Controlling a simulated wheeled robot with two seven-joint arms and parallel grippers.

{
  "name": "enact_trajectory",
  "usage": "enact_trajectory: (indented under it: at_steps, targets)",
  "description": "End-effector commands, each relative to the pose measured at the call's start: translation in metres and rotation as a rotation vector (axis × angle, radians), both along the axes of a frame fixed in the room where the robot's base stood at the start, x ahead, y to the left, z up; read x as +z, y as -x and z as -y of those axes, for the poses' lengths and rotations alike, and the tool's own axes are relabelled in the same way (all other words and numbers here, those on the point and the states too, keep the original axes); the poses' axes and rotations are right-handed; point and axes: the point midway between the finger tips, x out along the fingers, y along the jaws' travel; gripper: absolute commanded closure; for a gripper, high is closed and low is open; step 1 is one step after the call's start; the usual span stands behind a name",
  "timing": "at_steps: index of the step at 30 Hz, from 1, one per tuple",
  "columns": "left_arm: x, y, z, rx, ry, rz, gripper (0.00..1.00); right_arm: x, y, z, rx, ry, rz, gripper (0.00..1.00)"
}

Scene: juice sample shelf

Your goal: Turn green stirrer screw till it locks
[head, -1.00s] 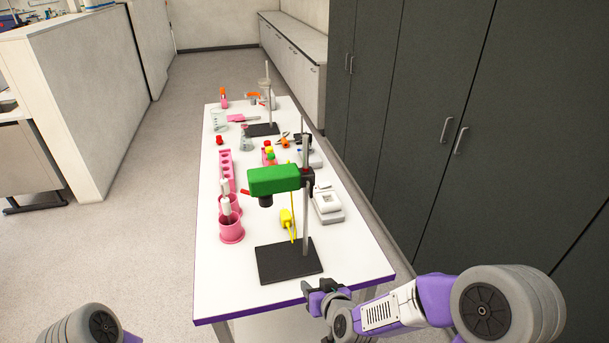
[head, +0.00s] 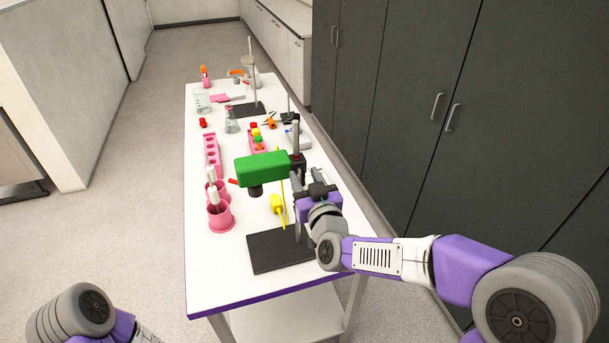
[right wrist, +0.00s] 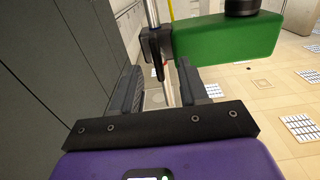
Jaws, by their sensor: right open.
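The green stirrer (head: 262,168) is clamped on an upright metal rod above a black base plate (head: 262,250). Its black clamp (head: 299,163) is on the rod at the stirrer's right end. My right gripper (head: 307,180) is open, close to the rod and clamp. In the right wrist view the green stirrer (right wrist: 225,40) fills the upper right, and the clamp (right wrist: 153,44) has a dark screw handle (right wrist: 159,71) pointing towards my open right gripper (right wrist: 160,80). The handle appears between the fingers in the picture; I cannot tell any contact. My left gripper is out of view.
The white table (head: 217,269) holds pink cups (head: 220,216), a pink rack (head: 212,155) and a yellow item (head: 277,204) near the stand. A second stand (head: 251,70) is at the back. Dark cabinets (head: 425,95) line the right side.

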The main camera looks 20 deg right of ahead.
Motion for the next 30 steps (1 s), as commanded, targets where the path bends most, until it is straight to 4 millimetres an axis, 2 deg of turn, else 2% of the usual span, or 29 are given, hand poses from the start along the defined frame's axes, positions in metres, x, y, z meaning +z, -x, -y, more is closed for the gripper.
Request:
enact_trajectory:
  at_steps: [4,12,21,30]
  targets:
    - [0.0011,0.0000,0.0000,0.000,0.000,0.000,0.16,-0.0003,-0.0088,-0.0002,0.000,0.000,-0.001,0.56]
    - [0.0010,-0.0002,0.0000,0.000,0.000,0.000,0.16,-0.0003,-0.0099,-0.0001,0.000,0.000,0.000,0.56]
    - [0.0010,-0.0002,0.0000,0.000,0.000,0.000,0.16,-0.0004,-0.0097,-0.0002,0.000,0.000,0.000,1.00]
    - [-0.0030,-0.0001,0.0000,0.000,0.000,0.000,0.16,-0.0012,-0.0096,0.0002,0.000,-0.019,-0.001,1.00]
